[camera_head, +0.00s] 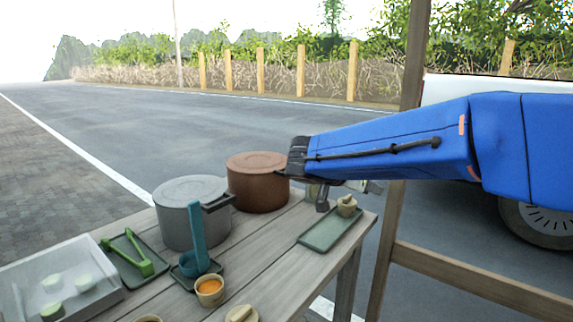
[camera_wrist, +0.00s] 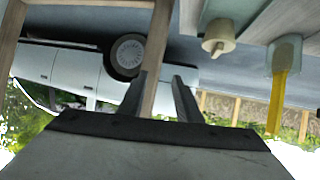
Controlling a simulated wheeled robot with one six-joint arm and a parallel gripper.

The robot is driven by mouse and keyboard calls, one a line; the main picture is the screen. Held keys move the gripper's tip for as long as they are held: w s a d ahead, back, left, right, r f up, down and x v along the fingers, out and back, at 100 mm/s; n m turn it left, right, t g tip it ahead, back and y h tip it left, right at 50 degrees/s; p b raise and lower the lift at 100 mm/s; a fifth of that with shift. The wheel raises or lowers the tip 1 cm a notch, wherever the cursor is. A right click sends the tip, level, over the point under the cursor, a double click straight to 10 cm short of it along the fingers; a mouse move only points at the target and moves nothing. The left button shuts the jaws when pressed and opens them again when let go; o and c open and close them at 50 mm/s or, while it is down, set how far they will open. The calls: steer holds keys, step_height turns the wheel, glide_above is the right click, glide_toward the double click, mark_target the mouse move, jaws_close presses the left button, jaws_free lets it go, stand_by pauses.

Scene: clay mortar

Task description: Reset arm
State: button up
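My gripper (camera_wrist: 160,85) shows its two grey fingers apart in the wrist view, with nothing between them. A small clay mortar (camera_head: 346,206) stands on a green tray (camera_head: 322,236) below and close to the gripper. In the wrist view, which is upside down, a beige clay piece (camera_wrist: 219,38) shows apart from the fingers.
A wooden post (camera_head: 389,235) stands right of the table, and a white vehicle (camera_head: 455,89) is behind it. A grey pot (camera_head: 190,228), a brown pot (camera_head: 258,190), a teal ladle (camera_head: 197,240), green tongs (camera_head: 130,255) and a clear-lidded box (camera_head: 95,300) crowd the table's left.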

steer(key=s+d+f+n+g+y, duration=0.2)
steer(key=s+d+f, duration=0.25)
steer(key=s, duration=0.35)
steer(key=s+d+f+n+g+y, duration=0.1)
steer(key=s+d+f+n+y, duration=0.15)
steer(key=s+d, duration=0.4)
steer(key=s+a+f+n+y, duration=0.2)
steer(key=s+f, duration=0.2)
steer(key=s, duration=0.4)
steer(key=s+a+f+n+y, duration=0.1)
steer(key=s+f+n+y, duration=0.2)
steer(key=s, duration=0.6)
steer(key=shift+s+a+f, duration=0.2)
steer(key=shift+a+f, duration=0.2)
steer(key=shift+f, duration=0.35)
